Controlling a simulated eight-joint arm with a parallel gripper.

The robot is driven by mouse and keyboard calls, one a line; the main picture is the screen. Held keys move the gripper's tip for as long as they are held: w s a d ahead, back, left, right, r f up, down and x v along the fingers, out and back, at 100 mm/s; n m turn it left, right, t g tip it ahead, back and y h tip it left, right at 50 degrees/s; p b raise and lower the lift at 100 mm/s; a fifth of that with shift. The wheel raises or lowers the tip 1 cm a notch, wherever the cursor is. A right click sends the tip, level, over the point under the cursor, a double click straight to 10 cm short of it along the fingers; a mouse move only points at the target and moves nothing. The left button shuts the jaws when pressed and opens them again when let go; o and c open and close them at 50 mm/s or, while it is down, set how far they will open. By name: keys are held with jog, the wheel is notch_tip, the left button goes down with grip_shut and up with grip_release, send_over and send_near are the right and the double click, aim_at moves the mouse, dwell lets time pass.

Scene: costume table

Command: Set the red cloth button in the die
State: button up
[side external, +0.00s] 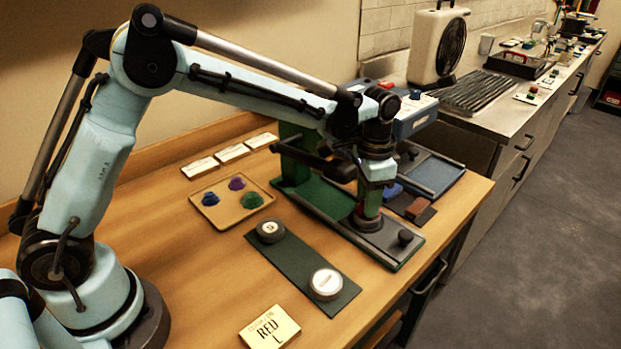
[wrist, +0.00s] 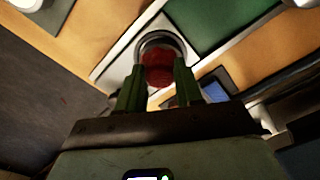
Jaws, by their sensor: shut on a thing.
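The red cloth button (wrist: 158,66) is between the green fingertips of my gripper (wrist: 158,80) in the wrist view. My gripper is shut on it. The round metal die (wrist: 181,45) shows around and behind the button, on the pale plate of the green press. I cannot tell whether the button touches the die. In the side view my gripper (side external: 368,222) points down over the base of the green press (side external: 325,207). The button and die are mostly hidden there by the fingers.
A tray (side external: 204,190) holds blue, purple and green buttons. A dark green mat (side external: 296,264) carries two round pieces.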

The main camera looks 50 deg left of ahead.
jog(key=shift+f, duration=0.45)
dwell(0.6)
jog(key=o, duration=0.7)
jog(key=shift+o, duration=0.2)
notch_tip(320, 180, up, 11)
dwell(0.7)
